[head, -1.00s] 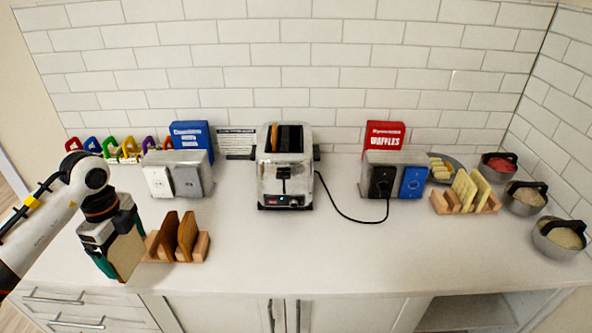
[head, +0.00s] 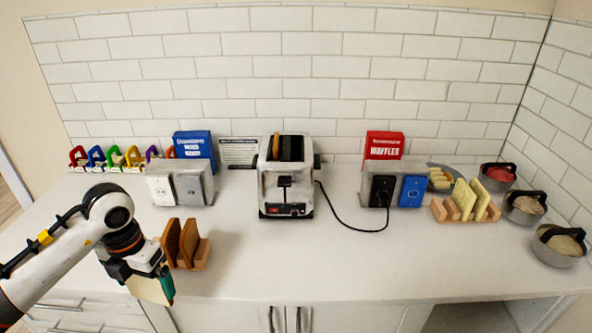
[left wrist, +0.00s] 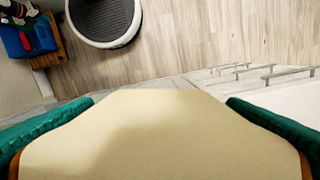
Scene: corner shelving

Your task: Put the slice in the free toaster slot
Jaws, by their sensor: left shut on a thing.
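My left gripper (head: 150,282) is shut on a pale bread slice (head: 148,290) at the counter's front left edge. In the left wrist view the slice (left wrist: 160,140) fills the lower middle between the green fingers. The toaster (head: 286,190) stands at the middle of the counter against the tiled wall. One of its slots holds a brown slice (head: 274,147); the slot beside it looks dark and empty. My left gripper is well to the left of the toaster and nearer the front. My right gripper is not in view.
A wooden rack (head: 203,258) with brown slices stands just right of my gripper. Outlet boxes (head: 180,190) flank the toaster. A black cord (head: 345,224) runs to the right box. Another rack (head: 450,213) and several bowls (head: 560,247) stand at right. The counter's front middle is clear.

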